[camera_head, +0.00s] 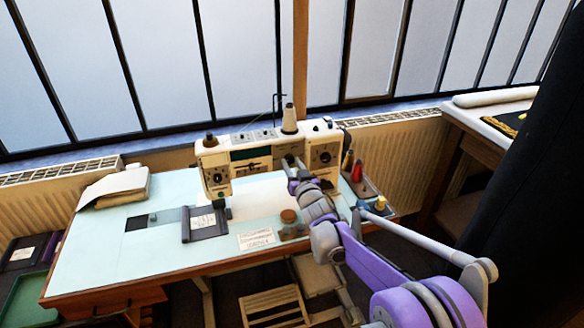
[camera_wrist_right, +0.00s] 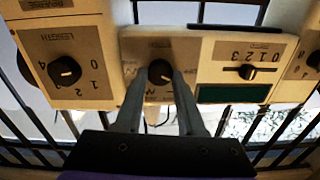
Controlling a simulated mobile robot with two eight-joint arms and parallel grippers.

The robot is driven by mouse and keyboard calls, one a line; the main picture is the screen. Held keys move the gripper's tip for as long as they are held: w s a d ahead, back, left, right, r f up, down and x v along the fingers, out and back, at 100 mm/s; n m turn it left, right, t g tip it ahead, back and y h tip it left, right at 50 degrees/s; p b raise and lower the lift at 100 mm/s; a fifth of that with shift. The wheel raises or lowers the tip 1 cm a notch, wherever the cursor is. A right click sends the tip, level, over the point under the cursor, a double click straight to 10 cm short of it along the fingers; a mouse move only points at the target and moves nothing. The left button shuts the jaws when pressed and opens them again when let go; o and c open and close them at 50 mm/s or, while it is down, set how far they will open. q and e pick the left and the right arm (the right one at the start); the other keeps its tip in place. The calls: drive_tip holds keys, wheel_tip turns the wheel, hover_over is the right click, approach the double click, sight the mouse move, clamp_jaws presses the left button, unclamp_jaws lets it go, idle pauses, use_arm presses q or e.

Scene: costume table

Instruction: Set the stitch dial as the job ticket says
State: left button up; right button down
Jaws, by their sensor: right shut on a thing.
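The cream sewing machine (camera_head: 228,157) stands on the pale table with dials on its front. My right gripper (camera_head: 292,162) is at the front of the machine. In the right wrist view, its two fingers (camera_wrist_right: 160,80) are shut on a dark round dial knob (camera_wrist_right: 159,70) on the middle panel, with zigzag marks around it. The fingers hide part of its scale, so its setting is unclear. A white printed card (camera_head: 256,239) lies at the table's front edge; its text is too small to read. My left gripper is not in view.
Beside the held knob are a numbered dial (camera_wrist_right: 64,70) and a slider (camera_wrist_right: 247,71) marked 0 to 3. On the table (camera_head: 100,238) are a dark clipboard (camera_head: 190,230), folded cloth (camera_head: 115,187) and a brown round item (camera_head: 289,215). Coloured spools (camera_head: 356,172) stand right of the machine.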

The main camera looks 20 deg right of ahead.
drive_tip(key=m+b, duration=0.1)
drive_tip(key=m, duration=0.5)
drive_tip(key=shift+b, duration=0.3)
drive_tip(key=shift+m, duration=0.3)
drive_tip(key=c, duration=0.5)
unclamp_jaws()
drive_tip(key=s, duration=1.1)
drive_tip(key=shift+d, duration=0.2)
